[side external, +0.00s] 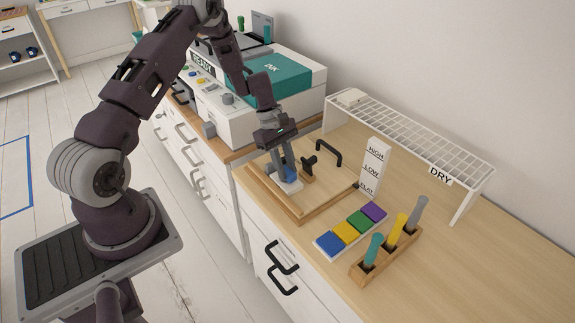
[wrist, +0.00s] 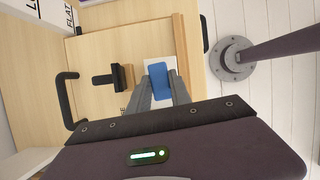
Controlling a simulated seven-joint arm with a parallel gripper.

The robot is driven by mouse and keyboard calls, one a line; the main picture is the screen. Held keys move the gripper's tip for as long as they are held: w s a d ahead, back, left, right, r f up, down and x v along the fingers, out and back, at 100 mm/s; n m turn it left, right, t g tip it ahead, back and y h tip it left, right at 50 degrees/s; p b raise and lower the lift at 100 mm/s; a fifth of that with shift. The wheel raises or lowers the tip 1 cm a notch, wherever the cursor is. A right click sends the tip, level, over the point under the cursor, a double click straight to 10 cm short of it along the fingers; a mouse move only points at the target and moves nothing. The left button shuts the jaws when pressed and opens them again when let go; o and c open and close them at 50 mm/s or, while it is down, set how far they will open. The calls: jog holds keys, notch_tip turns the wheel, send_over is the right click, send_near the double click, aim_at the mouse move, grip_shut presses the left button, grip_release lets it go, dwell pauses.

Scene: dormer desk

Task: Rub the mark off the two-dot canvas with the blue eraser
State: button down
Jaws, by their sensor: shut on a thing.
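My gripper (side external: 286,170) is shut on the blue eraser (wrist: 158,83), which also shows as a small blue patch between the fingers in the side view (side external: 290,174). A small white piece (side external: 290,187) lies directly under the eraser, inside the wooden frame (side external: 262,190). It also shows in the wrist view (wrist: 155,64) beyond the eraser's end. I cannot tell whether this white piece is the two-dot canvas. No dots and no mark are visible on it; the eraser and fingers cover part of it. I cannot tell whether the eraser touches it.
A black-handled block (side external: 308,166) stands close right of my gripper, with a black bar handle (side external: 328,153) behind. A white HIGH/LOW/FLAT post (side external: 374,166), colour pads (side external: 347,231), a wooden tool holder (side external: 386,256) and the DRY rack (side external: 410,135) stand right. A white machine (side external: 240,115) stands behind.

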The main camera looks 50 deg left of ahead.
jog(key=shift+a+r, duration=0.1)
jog(key=shift+a, duration=0.7)
jog(key=shift+d, duration=1.2)
jog(key=shift+a, duration=1.25)
jog(key=shift+d, duration=1.1)
jog(key=shift+a, duration=0.75)
jog(key=shift+d, duration=0.8)
jog(key=shift+d+r, duration=0.15)
jog(key=shift+r, duration=0.05)
jog(key=shift+f, duration=0.1)
jog(key=shift+r, duration=3.15)
